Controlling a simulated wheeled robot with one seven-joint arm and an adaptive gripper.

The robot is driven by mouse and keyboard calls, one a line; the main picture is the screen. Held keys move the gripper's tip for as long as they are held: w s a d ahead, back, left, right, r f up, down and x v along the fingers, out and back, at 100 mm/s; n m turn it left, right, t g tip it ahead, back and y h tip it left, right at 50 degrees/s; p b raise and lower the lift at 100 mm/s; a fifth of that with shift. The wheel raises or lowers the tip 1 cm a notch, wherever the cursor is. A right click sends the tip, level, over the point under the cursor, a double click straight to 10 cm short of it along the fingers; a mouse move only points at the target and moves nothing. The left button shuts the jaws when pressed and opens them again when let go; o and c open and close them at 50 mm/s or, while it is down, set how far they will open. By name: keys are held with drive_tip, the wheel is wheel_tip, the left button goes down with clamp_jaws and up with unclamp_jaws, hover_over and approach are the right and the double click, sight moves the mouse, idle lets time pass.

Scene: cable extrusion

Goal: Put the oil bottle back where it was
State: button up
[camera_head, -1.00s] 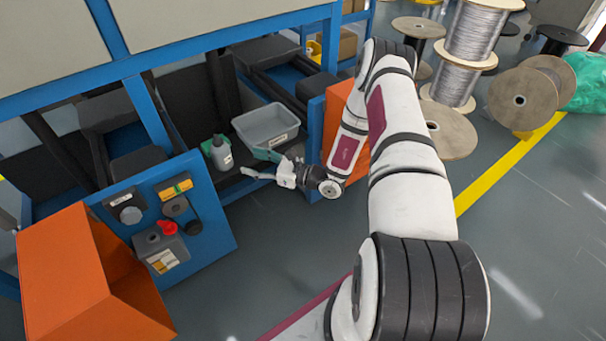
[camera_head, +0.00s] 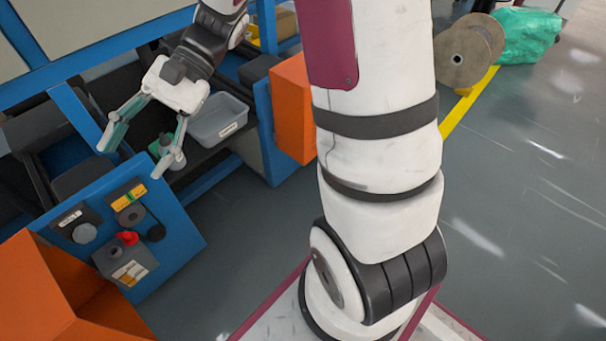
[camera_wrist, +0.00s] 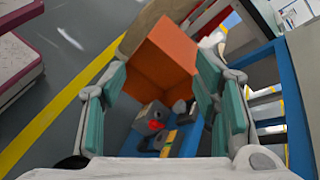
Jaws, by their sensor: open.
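My gripper (camera_head: 132,160) is open and empty above the blue panel, its fingers spread and pointing down. The wrist view shows both teal finger pads apart (camera_wrist: 160,88). A grey bottle with a green top (camera_head: 160,146) stands on the dark shelf, partly hidden behind one finger. I cannot tell for certain which of these two is the oil bottle.
A grey tray (camera_head: 222,124) sits on the shelf beside the green-topped bottle. The blue panel (camera_head: 185,235) carries a round knob (camera_head: 84,233) and a yellow-labelled part (camera_head: 127,196). An orange hood (camera_head: 35,290) stands at the lower left. Open floor lies to the right.

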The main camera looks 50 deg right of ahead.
drive_tip(key=s+d+r+n+g+h, duration=0.1)
drive_tip(key=s+r+n+h, duration=0.15)
drive_tip(key=s, duration=0.45)
drive_tip(key=s+d+r+n+h, duration=0.1)
drive_tip(key=s+r+n+h, duration=0.2)
drive_tip(key=s, duration=0.4)
drive_tip(key=s+d+n+t+h, duration=0.3)
drive_tip(key=s+d+h, duration=0.3)
drive_tip(key=s, duration=0.4)
drive_tip(key=shift+s+d+f+h, duration=0.15)
drive_tip(key=shift+d+f+h, duration=0.25)
drive_tip(key=shift+d, duration=0.5)
wheel_tip(320, 180, up, 31)
drive_tip(key=t+p, duration=0.4)
drive_tip(key=p, duration=2.5)
drive_tip(key=shift+d, duration=0.2)
